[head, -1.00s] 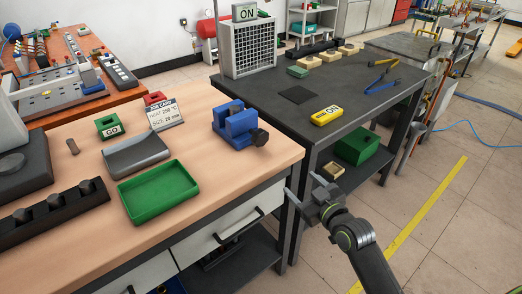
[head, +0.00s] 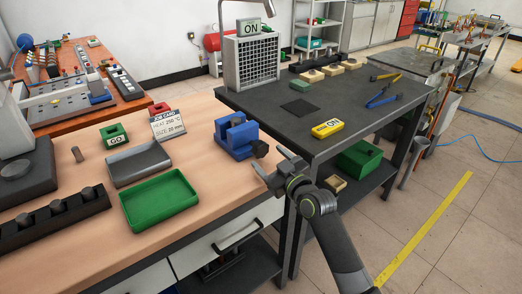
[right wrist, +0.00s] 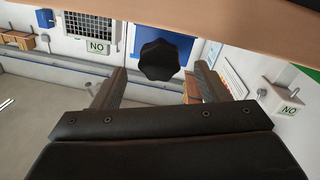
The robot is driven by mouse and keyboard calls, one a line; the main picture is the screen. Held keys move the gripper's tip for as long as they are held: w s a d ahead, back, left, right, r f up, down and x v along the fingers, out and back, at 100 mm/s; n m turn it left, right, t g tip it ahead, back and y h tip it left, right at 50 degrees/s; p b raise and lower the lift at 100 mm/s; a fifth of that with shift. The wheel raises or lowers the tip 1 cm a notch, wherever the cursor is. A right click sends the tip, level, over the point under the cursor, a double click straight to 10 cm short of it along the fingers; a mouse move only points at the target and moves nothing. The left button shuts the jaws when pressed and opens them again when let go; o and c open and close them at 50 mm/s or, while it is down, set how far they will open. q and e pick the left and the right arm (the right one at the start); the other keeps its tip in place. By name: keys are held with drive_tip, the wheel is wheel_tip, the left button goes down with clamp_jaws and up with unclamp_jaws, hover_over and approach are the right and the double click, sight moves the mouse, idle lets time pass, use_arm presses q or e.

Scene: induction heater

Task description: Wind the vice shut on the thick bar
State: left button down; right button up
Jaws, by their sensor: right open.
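The blue vice (head: 240,142) stands on the wooden bench near its right edge. Its black lobed knob (head: 261,148) faces right; it also shows in the right wrist view (right wrist: 159,60). My right gripper (head: 270,160) is open and empty, just off the bench edge beside the knob. In the right wrist view, the knob lies ahead between my two fingers (right wrist: 158,85), apart from both. A short grey-brown bar (head: 77,154) stands at the left of the bench; I cannot tell whether it is the thick bar. What sits between the vice jaws is unclear. My left gripper is out of view.
A green tray (head: 158,201), a grey tray (head: 137,162), a job card (head: 167,126) and a green GO block (head: 115,136) are on the wooden bench. A black rack (head: 50,217) is at front left. The dark table (head: 350,110) behind holds pliers and a yellow ON block (head: 327,128).

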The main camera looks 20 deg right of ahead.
sight(262, 152)
drive_tip(key=x, duration=0.4)
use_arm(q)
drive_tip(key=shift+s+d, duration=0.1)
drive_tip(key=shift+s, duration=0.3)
use_arm(e)
drive_tip(key=shift+w+a, duration=0.15)
drive_tip(key=shift+w, duration=0.4)
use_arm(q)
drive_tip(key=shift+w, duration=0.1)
use_arm(e)
drive_tip(key=shift+c, duration=1)
drive_tip(key=c, duration=0.8)
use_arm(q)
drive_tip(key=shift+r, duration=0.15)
